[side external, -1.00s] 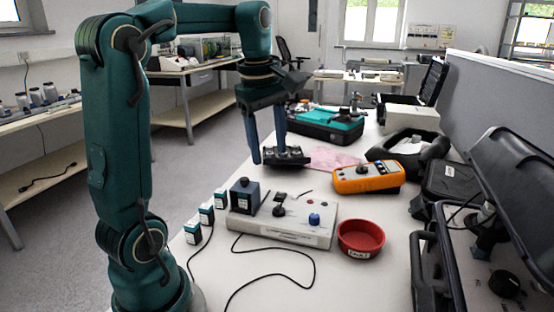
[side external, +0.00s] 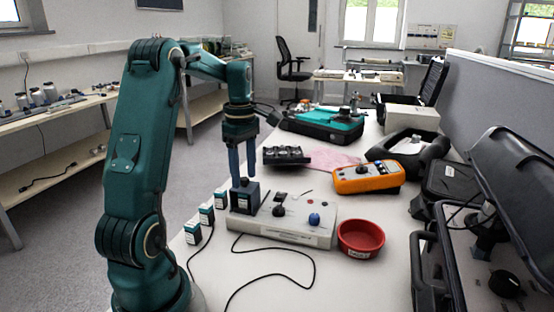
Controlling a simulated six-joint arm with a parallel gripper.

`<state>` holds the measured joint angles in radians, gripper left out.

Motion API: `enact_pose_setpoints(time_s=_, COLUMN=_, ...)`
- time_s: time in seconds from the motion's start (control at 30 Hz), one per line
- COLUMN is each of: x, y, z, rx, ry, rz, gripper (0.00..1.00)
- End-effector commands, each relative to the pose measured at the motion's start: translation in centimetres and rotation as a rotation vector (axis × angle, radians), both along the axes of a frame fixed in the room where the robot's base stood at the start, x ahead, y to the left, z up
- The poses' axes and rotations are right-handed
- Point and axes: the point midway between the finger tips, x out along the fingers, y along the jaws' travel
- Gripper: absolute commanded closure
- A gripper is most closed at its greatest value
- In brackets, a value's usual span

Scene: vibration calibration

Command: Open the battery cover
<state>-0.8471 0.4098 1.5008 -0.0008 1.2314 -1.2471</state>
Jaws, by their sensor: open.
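An orange multimeter (side external: 367,179) lies farther back to the right. I cannot make out a battery cover on either device.
A red bowl (side external: 361,239) stands right of the box. Open black cases (side external: 420,262) crowd the right edge.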

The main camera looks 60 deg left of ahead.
Motion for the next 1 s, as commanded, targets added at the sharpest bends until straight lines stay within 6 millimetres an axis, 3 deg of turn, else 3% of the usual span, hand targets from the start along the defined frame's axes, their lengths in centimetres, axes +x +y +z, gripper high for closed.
enact_pose_setpoints(time_s=0.23, x=0.03, y=0.01, z=-0.13, rx=0.002, ry=-0.001, rz=-0.001, gripper=0.43)
enact_pose_setpoints(time_s=0.27, x=0.03, y=0.01, z=-0.13, rx=0.002, ry=-0.001, rz=-0.001, gripper=0.47)
enact_pose_setpoints(time_s=0.4, x=0.02, y=0.00, z=-0.12, rx=0.001, ry=-0.002, rz=-0.001, gripper=1.00)
enact_pose_setpoints(time_s=1.0, x=0.01, y=0.00, z=-0.07, rx=0.002, ry=-0.001, rz=-0.001, gripper=1.00)
